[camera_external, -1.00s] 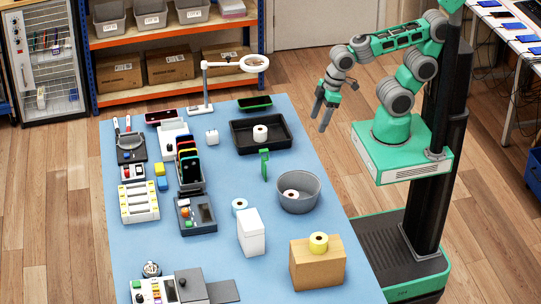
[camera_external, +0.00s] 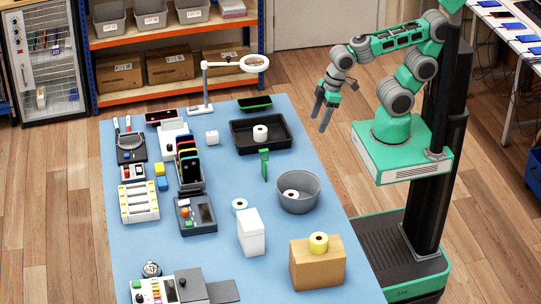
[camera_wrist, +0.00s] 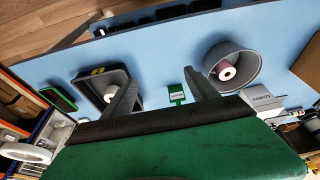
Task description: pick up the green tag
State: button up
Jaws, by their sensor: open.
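The green tag (camera_external: 265,163) is on the blue table between the black tray and the grey round bowl. In the wrist view the green tag (camera_wrist: 177,94) shows between my two fingers, farther away, with a pale label on its face. My gripper (camera_external: 324,118) is open and empty. It hangs above and beyond the table's right edge, up and to the right of the tag, touching nothing. In the wrist view my gripper's (camera_wrist: 165,88) fingers are spread wide.
The black tray (camera_external: 238,146) holds a white roll. The grey bowl (camera_external: 313,205) holds another roll. A white box (camera_external: 250,236) and a cardboard box (camera_external: 330,270) with a yellow roll stand nearer the front. A ring lamp (camera_external: 207,90) stands at the back. Bare table surrounds the tag.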

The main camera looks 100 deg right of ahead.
jog(key=shift+c, duration=0.6)
jog(key=c, duration=0.5)
